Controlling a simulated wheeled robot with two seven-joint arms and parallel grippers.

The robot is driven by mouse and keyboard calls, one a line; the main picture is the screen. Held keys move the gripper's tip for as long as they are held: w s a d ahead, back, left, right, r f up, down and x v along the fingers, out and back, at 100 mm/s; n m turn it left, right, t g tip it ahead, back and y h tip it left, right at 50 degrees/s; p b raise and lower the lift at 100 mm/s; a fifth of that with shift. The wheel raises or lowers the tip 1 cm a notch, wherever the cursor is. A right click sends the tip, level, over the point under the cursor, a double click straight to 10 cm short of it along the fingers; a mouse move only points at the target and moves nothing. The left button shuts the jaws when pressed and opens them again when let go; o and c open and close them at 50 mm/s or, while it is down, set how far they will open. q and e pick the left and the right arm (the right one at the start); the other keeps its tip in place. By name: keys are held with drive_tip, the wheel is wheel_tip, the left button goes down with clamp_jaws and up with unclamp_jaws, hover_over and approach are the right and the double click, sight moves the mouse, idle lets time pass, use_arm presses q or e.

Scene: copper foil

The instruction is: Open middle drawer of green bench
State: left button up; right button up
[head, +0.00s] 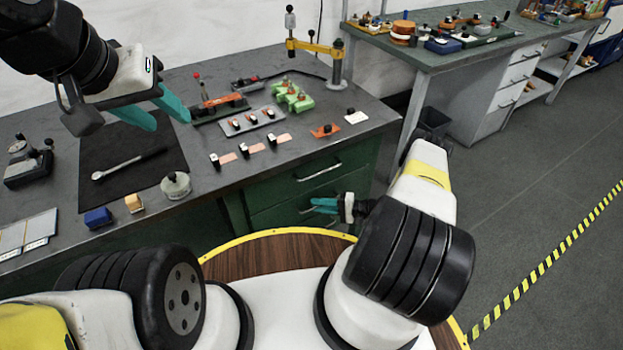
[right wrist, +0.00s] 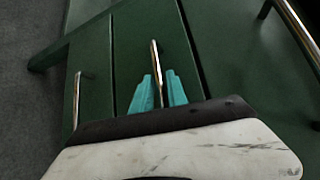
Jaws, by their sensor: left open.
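The green bench (head: 232,222) has a stack of green drawers below its dark top, and these look closed. The top drawer's metal handle (head: 318,172) shows in the head view. My right gripper (head: 325,205) is at the drawer front below it. In the right wrist view its teal fingers (right wrist: 158,94) lie on either side of the middle drawer's handle (right wrist: 155,60). The fingers are a little apart; I cannot tell whether they grip the handle. My left gripper (head: 160,112) is open and empty above the bench top.
A dark mat (head: 140,180) with a wrench (head: 125,163) lies on the bench. Copper foil pieces (head: 257,148), a green fixture (head: 293,97) and a small round weight (head: 175,185) stand nearby. A second bench (head: 445,60) is behind right. The floor at right is clear.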

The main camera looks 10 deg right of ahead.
clamp_jaws()
drive_tip(key=shift+d, duration=0.1)
idle(1.2)
